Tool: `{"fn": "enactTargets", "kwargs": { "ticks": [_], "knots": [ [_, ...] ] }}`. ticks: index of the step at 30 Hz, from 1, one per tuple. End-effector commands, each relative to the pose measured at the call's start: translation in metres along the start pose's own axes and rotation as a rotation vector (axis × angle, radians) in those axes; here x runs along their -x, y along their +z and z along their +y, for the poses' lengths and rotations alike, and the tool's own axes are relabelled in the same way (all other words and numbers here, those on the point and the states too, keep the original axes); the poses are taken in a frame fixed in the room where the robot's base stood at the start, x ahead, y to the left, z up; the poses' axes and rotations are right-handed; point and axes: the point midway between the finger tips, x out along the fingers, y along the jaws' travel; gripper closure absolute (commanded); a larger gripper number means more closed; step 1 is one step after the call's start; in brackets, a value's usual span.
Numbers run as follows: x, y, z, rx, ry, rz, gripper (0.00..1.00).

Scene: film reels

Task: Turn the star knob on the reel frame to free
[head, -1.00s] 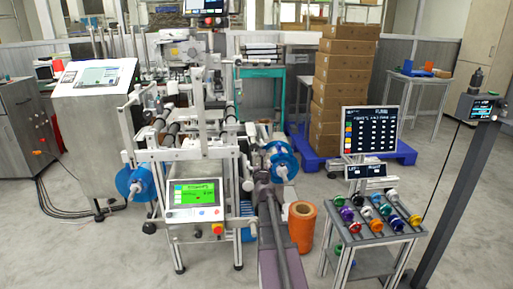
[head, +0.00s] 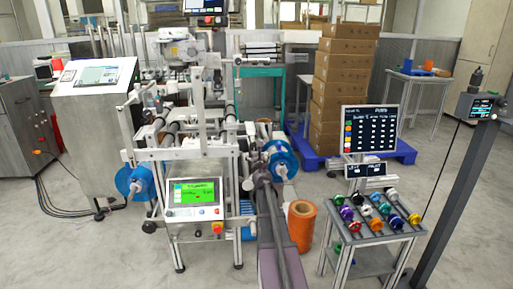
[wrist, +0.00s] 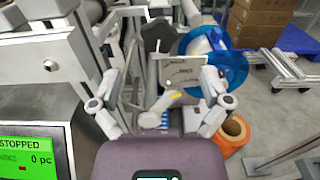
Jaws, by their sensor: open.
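The reel frame (head: 200,150) stands ahead of me, with a blue-flanged reel (head: 281,160) on its right side. My gripper (head: 258,178) is at the frame's right side, just left of that reel. In the wrist view my gripper (wrist: 164,88) is open, its two fingers spread and nothing visibly held. Between and beyond the fingers is a pale plate (wrist: 184,70) with dark markings and a small yellow piece (wrist: 172,94) at its lower edge. A dark rounded part (wrist: 158,34) stands behind the plate. I cannot tell for sure which part is the star knob, or its setting.
A green-lit panel (head: 194,193) reading STOPPED in the wrist view is close on the left. An orange roll (head: 302,225) stands on the floor at the right. A cart (head: 376,238) with coloured knobs and stacked boxes (head: 345,90) are further right.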

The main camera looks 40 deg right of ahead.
Motion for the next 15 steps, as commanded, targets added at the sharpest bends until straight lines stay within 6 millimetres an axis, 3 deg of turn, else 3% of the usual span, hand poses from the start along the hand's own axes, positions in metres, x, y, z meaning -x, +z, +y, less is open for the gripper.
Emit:
{"fn": "enactTargets", "kwargs": {
  "ticks": [1,6,15],
  "knots": [
    [-0.013,0.0,0.0,0.0,0.0,0.0,0.03],
    [-0.038,0.0,0.0,0.0,0.0,0.0,0.03],
    [-0.07,0.0,0.001,0.0,0.0,0.0,0.03]
  ]
}}
